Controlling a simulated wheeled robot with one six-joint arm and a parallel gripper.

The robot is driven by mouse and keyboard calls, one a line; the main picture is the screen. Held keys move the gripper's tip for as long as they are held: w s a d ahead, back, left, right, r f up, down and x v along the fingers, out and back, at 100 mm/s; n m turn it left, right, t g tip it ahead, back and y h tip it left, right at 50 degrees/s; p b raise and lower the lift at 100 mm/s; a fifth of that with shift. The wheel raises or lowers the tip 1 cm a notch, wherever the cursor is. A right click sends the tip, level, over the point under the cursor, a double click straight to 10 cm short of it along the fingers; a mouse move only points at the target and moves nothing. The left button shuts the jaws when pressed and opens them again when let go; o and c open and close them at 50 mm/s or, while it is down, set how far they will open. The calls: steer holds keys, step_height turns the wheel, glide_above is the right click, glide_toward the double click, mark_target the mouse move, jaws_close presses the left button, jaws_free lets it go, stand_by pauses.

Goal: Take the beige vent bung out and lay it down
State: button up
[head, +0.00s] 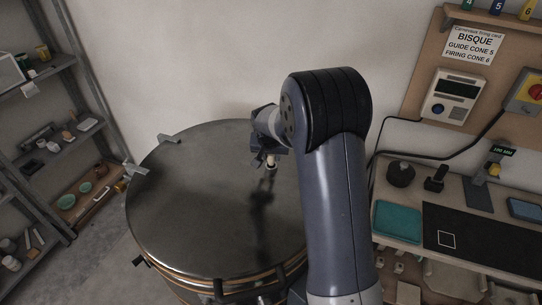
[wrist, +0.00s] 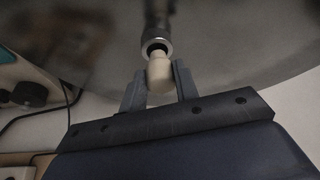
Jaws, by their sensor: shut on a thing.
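The beige vent bung (wrist: 159,70) is between the two fingers of my gripper (wrist: 158,80) in the wrist view, and the gripper is shut on it. A metal collar (wrist: 156,42) with a dark opening shows just beyond the bung. The bung's end overlaps the collar's near rim, and I cannot tell whether it is still partly inside. In the head view my gripper (head: 269,152) is over the round grey kiln lid (head: 200,190), with the small pale bung (head: 271,161) below it. The far side of the bung is hidden.
A bench at right holds a teal tray (head: 397,220), a black mat (head: 470,240) with a white square outline and dark objects (head: 400,174). Shelves (head: 45,150) stand at left. A wall controller (head: 449,97) hangs above the bench. Most of the lid is bare.

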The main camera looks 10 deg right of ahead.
steer(key=shift+r, duration=0.3)
steer(key=shift+r+p, duration=0.55)
steer(key=shift+r, duration=0.4)
